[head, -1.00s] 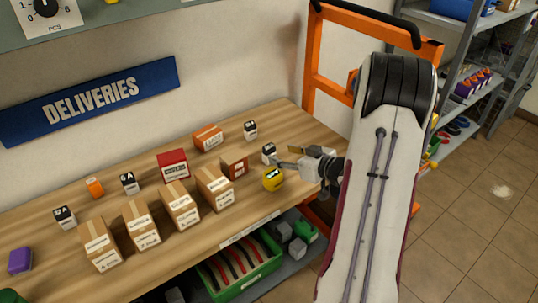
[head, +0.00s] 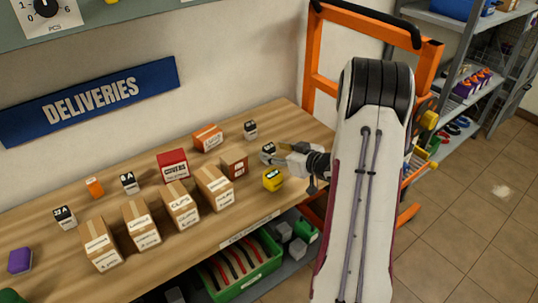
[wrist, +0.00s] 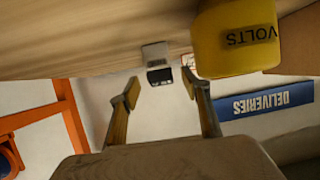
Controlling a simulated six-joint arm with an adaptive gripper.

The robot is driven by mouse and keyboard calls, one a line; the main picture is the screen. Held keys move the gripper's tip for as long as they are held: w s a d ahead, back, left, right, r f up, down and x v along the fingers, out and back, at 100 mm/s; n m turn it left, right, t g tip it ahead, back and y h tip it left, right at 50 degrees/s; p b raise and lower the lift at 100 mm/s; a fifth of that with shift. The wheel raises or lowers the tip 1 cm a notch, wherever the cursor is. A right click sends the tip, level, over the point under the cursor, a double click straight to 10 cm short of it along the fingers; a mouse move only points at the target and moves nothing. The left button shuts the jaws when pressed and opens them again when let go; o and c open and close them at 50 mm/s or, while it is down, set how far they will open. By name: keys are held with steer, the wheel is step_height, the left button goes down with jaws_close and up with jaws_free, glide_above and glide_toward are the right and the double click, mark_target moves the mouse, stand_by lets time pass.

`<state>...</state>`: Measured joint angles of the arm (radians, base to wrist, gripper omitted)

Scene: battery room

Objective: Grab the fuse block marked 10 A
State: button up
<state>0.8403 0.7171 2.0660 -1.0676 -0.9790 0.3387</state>
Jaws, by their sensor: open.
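Several small white fuse blocks with dark label faces stand on the wooden bench. In the head view, one fuse block (head: 267,147) is at my gripper's fingertips, partly covered by them, and its marking is unreadable. My gripper (head: 273,155) is open and reaches in from the right. In the wrist view, which is upside down, a fuse block (wrist: 157,64) shows just beyond and between the open fingertips (wrist: 160,87), apart from them. Other fuse blocks are at the back (head: 250,130), the middle (head: 129,182) and the left, marked 32 A (head: 65,217). I cannot tell which reads 10 A.
A yellow VOLTS block (head: 273,179) stands close in front of my gripper; it looms large in the wrist view (wrist: 235,40). Several cartons (head: 214,187) line the bench front. An orange frame (head: 312,70) stands behind right.

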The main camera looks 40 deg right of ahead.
mark_target(271, 150)
steer(key=shift+x, duration=1.75)
steer(key=shift+r, duration=0.15)
steer(key=c, duration=1.2)
